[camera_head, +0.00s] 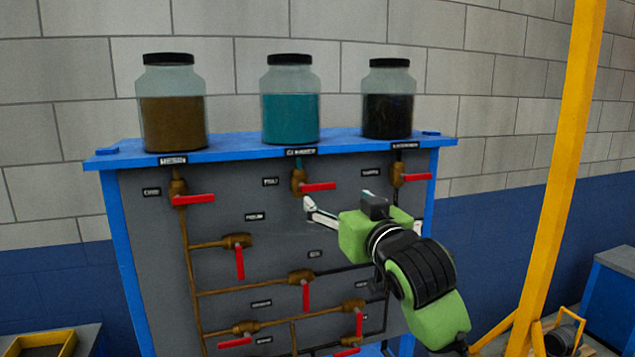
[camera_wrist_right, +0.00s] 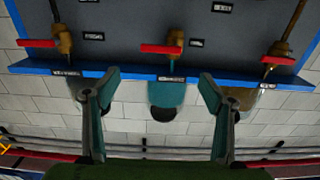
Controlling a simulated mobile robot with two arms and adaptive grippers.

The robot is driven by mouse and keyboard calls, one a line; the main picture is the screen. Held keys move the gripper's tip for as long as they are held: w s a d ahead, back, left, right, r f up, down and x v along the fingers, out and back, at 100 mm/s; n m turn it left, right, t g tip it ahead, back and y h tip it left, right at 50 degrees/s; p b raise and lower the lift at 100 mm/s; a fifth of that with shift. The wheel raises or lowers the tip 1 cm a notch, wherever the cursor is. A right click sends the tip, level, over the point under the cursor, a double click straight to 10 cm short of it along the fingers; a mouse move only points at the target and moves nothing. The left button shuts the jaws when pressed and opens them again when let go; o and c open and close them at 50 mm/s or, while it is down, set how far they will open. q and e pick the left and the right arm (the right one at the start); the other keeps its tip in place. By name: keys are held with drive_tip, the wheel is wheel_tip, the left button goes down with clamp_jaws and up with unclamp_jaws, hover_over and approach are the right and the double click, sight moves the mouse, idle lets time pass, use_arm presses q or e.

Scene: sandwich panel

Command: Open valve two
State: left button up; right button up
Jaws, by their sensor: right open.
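A grey panel (camera_head: 140,230) in a blue frame carries several brass valves with red lever handles. I cannot read which label says valve two. The top row has a left valve (camera_head: 178,188), a middle valve (camera_head: 299,182) and a right valve (camera_head: 398,174), each under a jar, with handles pointing sideways. My right gripper (camera_head: 338,203) is open and empty, just below and in front of the middle valve's red handle (camera_head: 318,187). In the right wrist view, upside down, that handle (camera_wrist_right: 162,49) lies beyond and between the open fingers (camera_wrist_right: 155,82), apart from them. My left gripper is not in view.
Jars with brown (camera_head: 173,120), teal (camera_head: 290,115) and dark (camera_head: 388,112) contents stand on the blue shelf (camera_head: 232,145). Lower valves (camera_head: 238,241) and pipes cover the panel. A yellow post (camera_head: 562,160) stands at right; a yellow tray (camera_head: 42,344) is at lower left.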

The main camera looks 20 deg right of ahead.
sight(319, 185)
drive_tip(key=w+p, duration=0.1)
drive_tip(key=w, duration=0.2)
drive_tip(key=w+p, duration=0.1)
drive_tip(key=w, duration=0.2)
drive_tip(key=w+p, duration=0.1)
drive_tip(key=w, duration=0.3)
drive_tip(key=shift+a+r+p, duration=0.1)
drive_tip(key=shift+a+p, duration=0.15)
drive_tip(key=shift+p, duration=0.05)
drive_tip(key=shift+w, duration=0.7)
drive_tip(key=c, duration=1.6)
